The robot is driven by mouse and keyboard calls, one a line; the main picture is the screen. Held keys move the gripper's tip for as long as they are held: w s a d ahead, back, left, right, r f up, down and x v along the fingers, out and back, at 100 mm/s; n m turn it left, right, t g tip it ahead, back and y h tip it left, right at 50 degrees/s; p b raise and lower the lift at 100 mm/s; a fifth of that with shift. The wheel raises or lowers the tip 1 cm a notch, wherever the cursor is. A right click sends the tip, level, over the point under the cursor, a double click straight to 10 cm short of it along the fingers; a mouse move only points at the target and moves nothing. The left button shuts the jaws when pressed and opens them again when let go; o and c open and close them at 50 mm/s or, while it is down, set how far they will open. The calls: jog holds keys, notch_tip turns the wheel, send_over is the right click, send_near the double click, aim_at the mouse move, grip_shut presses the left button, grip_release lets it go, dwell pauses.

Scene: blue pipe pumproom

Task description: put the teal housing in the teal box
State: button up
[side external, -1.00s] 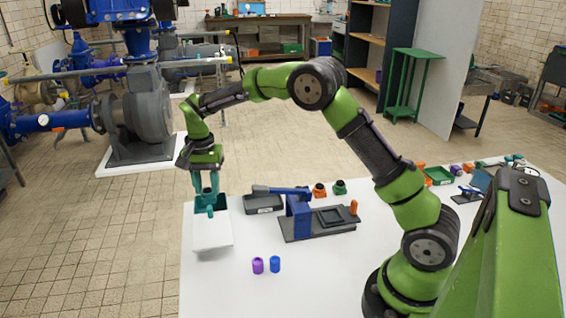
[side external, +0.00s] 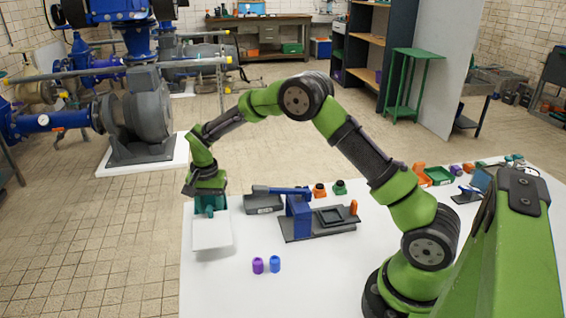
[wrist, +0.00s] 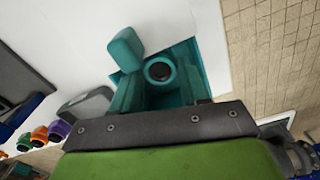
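The teal box (wrist: 214,64) is open at the top and stands at the table's far left corner in the side view, where my gripper (side external: 210,208) largely covers it. In the wrist view the teal housing (wrist: 160,72), round with a dark bore facing up, is inside the box's outline, low between its walls. A teal block, which looks like one of my fingers (wrist: 125,48), shows beside the housing. My gripper points down into the box. Finger, housing and box share nearly one colour, so I cannot tell whether the fingers touch the housing.
A white flat panel (side external: 212,236) lies in front of the box. A grey bin (side external: 264,204) and a blue and dark fixture (side external: 298,216) stand to its right. Purple (side external: 258,265) and blue (side external: 275,264) parts stand in front. The table's front middle is clear.

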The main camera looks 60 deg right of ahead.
jog(key=shift+r, duration=0.15)
jog(key=s+r+n+t, duration=0.1)
jog(key=s+r, duration=0.1)
jog(key=r, duration=0.7)
jog(key=s+r, duration=0.2)
jog(key=r, duration=0.7)
jog(key=s+a+r+n+t+y, duration=0.1)
jog(key=s+a+r+n+t, duration=0.15)
jog(key=s+r, duration=0.45)
jog(key=s+f+n+t, duration=0.1)
jog(key=s+n+t, duration=0.1)
jog(key=s, duration=0.6)
jog(key=s+f+n+t+y, duration=0.1)
jog(key=s+f+n, duration=0.1)
jog(key=s, duration=0.7)
jog(key=shift+a+f+t, duration=0.2)
jog(key=shift+a+t, duration=0.15)
jog(key=shift+a, duration=0.1)
jog(key=shift+n, duration=0.25)
